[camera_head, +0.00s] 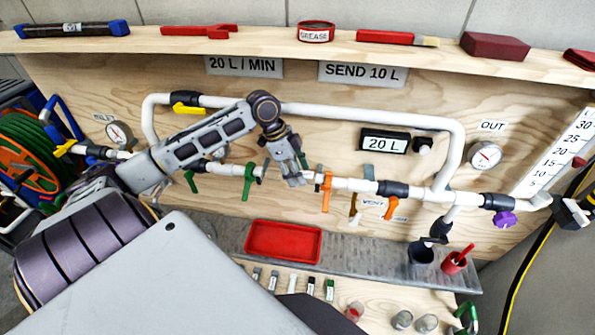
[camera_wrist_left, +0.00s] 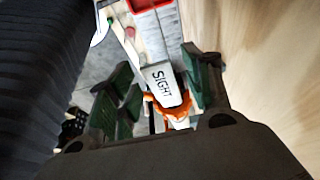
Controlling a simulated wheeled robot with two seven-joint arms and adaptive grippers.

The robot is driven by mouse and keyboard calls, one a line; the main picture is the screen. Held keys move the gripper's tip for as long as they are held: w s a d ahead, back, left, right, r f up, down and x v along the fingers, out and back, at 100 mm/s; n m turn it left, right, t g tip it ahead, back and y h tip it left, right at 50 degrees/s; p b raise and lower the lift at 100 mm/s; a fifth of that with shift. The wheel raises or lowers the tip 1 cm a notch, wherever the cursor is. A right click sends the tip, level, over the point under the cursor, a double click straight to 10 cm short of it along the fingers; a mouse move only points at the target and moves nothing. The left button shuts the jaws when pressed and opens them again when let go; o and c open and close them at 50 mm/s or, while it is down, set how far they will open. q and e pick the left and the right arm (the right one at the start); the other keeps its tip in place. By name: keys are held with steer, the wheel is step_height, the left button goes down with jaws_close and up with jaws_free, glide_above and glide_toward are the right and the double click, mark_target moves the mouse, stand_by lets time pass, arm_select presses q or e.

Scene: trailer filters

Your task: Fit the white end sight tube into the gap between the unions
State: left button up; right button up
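My left gripper (camera_head: 290,172) is at the lower pipe run in the head view, between a green-handled valve (camera_head: 249,180) and an orange-handled valve (camera_head: 326,190). It covers that stretch of pipe, so I cannot make out the unions or the gap there. In the left wrist view its fingers (camera_wrist_left: 163,92) stand apart, with a white SIGHT label (camera_wrist_left: 160,85) and an orange part showing between them. No tube is clearly visible in its grasp. A small white piece (camera_head: 291,283) stands among similar pieces on the bench; I cannot tell whether it is the white end sight tube. My right gripper is not in view.
A red tray (camera_head: 283,242) lies on the grey strip below the pipes. A dark cup (camera_head: 421,252) and a red cup (camera_head: 455,262) stand to its right. The white upper pipe (camera_head: 350,111) loops above the gripper. A shelf (camera_head: 260,42) with tools crosses the top.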

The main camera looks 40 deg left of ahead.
arm_select(q)
steer(key=shift+r, duration=0.2)
steer(key=shift+v, duration=3.7)
steer(key=shift+s+f, duration=0.1)
steer(key=shift+f, duration=0.05)
